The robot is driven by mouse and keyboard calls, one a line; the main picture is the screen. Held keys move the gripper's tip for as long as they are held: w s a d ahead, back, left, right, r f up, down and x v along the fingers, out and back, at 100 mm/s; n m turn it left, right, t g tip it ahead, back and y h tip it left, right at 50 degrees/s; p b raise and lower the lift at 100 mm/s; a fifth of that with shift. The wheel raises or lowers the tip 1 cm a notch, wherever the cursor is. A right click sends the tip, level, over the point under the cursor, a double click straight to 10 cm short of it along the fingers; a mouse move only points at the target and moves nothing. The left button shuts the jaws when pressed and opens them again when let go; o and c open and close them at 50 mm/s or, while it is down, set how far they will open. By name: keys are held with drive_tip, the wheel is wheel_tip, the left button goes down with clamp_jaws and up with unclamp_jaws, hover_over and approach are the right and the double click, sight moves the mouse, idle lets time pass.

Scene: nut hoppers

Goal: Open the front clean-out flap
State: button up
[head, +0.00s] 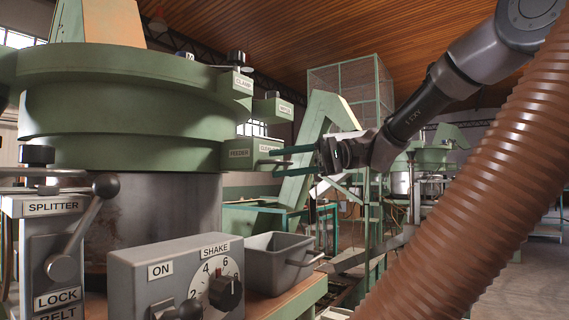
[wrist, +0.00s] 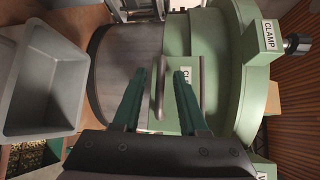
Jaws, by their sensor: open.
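The clean-out flap is a green panel on a block at the bowl's side. In the wrist view the flap (wrist: 165,115) carries a white label, partly hidden by a finger, and a grey bar handle (wrist: 160,92). In the head view the same block shows its label (head: 268,149) at the right edge of the green bowl. My gripper (head: 270,157) reaches in from the right with two green fingers. In the wrist view the open fingers (wrist: 161,72) lie to either side of the handle, with gaps; whether they touch it cannot be told. The flap looks shut.
A grey bin (head: 275,262) stands on the bench below, and a grey SHAKE control box (head: 175,280) stands in front. The CLAMP block (head: 236,82) juts out above. A thick brown ribbed hose (head: 480,200) crosses the right side.

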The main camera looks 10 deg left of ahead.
clamp_jaws()
idle(1.4)
